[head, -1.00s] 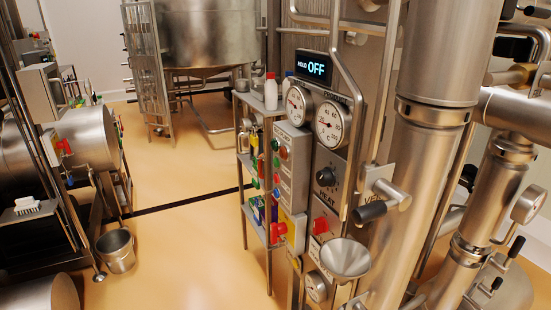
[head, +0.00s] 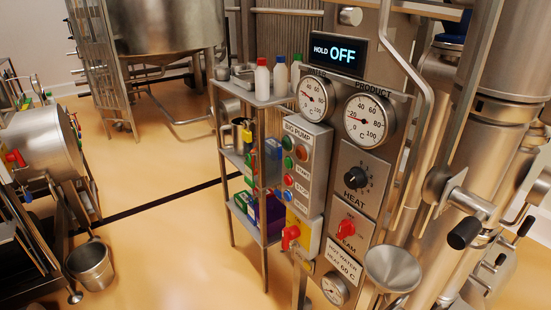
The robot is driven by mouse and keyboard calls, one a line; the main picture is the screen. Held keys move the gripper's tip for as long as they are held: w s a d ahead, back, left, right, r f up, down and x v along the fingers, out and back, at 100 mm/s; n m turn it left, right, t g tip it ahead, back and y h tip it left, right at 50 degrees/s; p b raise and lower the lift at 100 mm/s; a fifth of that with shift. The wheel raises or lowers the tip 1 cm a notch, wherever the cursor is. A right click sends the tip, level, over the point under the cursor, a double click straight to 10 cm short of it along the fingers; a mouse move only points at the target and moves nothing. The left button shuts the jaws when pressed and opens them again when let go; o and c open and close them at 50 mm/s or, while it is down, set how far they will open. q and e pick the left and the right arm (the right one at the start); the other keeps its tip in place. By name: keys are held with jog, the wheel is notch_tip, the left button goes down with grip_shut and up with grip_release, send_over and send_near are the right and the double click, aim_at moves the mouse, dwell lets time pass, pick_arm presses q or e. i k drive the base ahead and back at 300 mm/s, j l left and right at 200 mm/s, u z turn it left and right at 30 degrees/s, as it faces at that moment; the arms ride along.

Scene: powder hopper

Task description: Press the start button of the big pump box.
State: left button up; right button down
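The big pump box (head: 314,160) is a grey panel box labelled "BIG PUMP", on the left side of the control column in the head view. Its left part carries a column of small coloured buttons or lamps. A green start button (head: 288,162) is beside the small "START" label. A red button (head: 288,180) is below it, beside what looks like "STOP", with a blue one lower down. Another green one and a red one are near the top. Nothing covers the box front. Neither of my grippers is in view.
A display reading "HOLD OFF" (head: 338,54), two round gauges, a heat knob (head: 357,177) and a red steam handle (head: 346,230) are close right of the box. A funnel (head: 393,268) juts out below. A shelf rack with bottles (head: 262,78) stands behind left. Open floor lies left.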

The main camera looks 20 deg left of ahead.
aim_at(288, 163)
jog(key=i+j, duration=0.1)
jog(key=j, duration=0.6)
jog(key=i+j, duration=0.1)
jog(key=j, duration=0.6)
jog(key=i+j, duration=0.1)
jog(key=j, duration=0.55)
jog(key=z, duration=0.05)
